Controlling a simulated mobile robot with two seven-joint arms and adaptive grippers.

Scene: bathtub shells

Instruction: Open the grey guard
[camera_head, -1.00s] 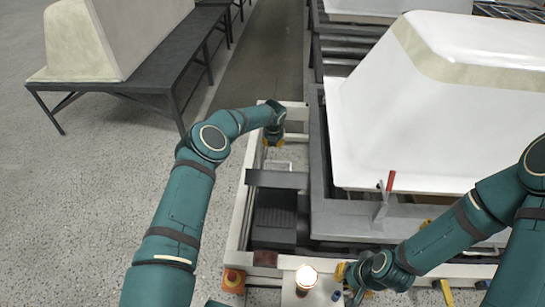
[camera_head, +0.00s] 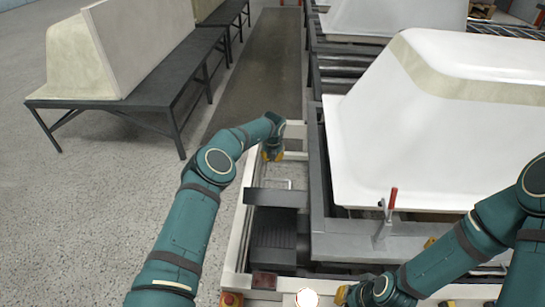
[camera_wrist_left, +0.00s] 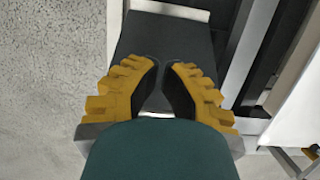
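The grey guard (camera_head: 277,198) looks to be the flat dark grey panel across the left end of the pale machine frame, with a thin light handle (camera_head: 279,183) at its far edge. My left gripper (camera_head: 271,154) is beyond the handle in the head view, pointing down and apart from it. The left wrist view shows its yellow fingers (camera_wrist_left: 163,68) with a narrow gap between them and nothing held. A dark grey surface and part of a light bar (camera_wrist_left: 157,114) lie below. My right gripper (camera_head: 343,295) is at the bottom, partly cut off; its fingers are unclear.
A red-handled clamp (camera_head: 391,204) stands on the grey frame right of the guard. A large white tub shell (camera_head: 425,130) fills the right side. A lit button (camera_head: 307,298) and an orange-red button (camera_head: 231,299) are at the bottom. Clear floor (camera_head: 90,210) lies left.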

